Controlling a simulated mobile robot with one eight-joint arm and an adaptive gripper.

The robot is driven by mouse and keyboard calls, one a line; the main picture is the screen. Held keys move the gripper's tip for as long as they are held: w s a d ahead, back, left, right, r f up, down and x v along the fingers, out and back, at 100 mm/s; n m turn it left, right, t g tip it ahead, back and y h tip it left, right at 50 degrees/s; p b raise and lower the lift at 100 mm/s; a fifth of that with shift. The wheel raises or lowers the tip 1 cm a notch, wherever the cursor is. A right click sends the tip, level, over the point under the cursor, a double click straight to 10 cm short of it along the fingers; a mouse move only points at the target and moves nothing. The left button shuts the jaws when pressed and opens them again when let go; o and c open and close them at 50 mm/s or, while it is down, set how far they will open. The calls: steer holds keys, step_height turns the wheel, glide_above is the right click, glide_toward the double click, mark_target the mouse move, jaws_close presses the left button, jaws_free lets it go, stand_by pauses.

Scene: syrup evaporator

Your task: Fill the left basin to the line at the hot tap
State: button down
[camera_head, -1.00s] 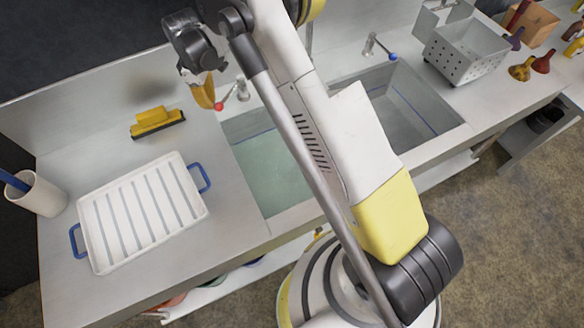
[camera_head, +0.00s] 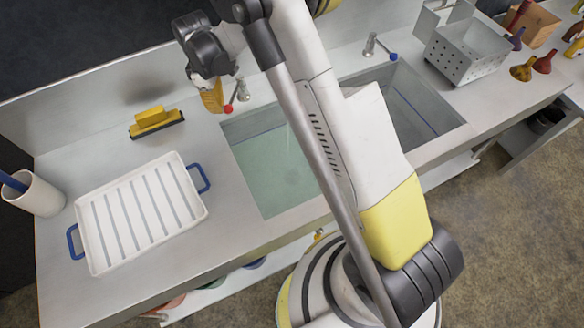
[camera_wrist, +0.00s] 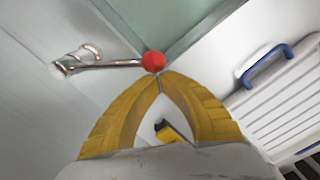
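The left basin (camera_head: 268,180) holds pale green water, and a blue line (camera_head: 262,133) shows on its back wall above the water surface. A faint thin stream and a ripple show in it; my arm hides its right part. The hot tap (camera_head: 243,90) stands behind the basin with a lever ending in a red knob (camera_head: 228,108). In the wrist view, the red knob (camera_wrist: 153,62) is just beyond the tips of my gripper (camera_wrist: 159,77). The yellow fingers meet at their tips with nothing between them, touching or very near the knob. My gripper also shows in the head view (camera_head: 213,100).
A second basin (camera_head: 410,105) lies to the right, with a blue-knobbed tap (camera_head: 371,45). A white ribbed tray (camera_head: 140,215) with blue handles, a yellow brush (camera_head: 155,122) and a white cup (camera_head: 38,195) stand on the left counter. A perforated metal box (camera_head: 467,52) stands at the right.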

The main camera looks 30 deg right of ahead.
steer(key=shift+s+d, duration=0.1)
steer(key=shift+s+d+b, duration=0.45)
steer(key=shift+s+d, duration=0.6)
steer(key=shift+d, duration=0.05)
steer(key=d, duration=0.1)
steer(key=s+d, duration=0.1)
steer(key=shift+s+d+b, duration=0.25)
steer(key=shift+d+b, duration=0.1)
steer(key=p, duration=0.5)
glide_toward(227, 109)
steer(key=shift+s+d+f, duration=0.2)
steer(key=shift+s+d, duration=0.3)
steer(key=shift+d, duration=0.05)
steer(key=shift+s+d+f, duration=0.15)
steer(key=shift+s+d, duration=0.35)
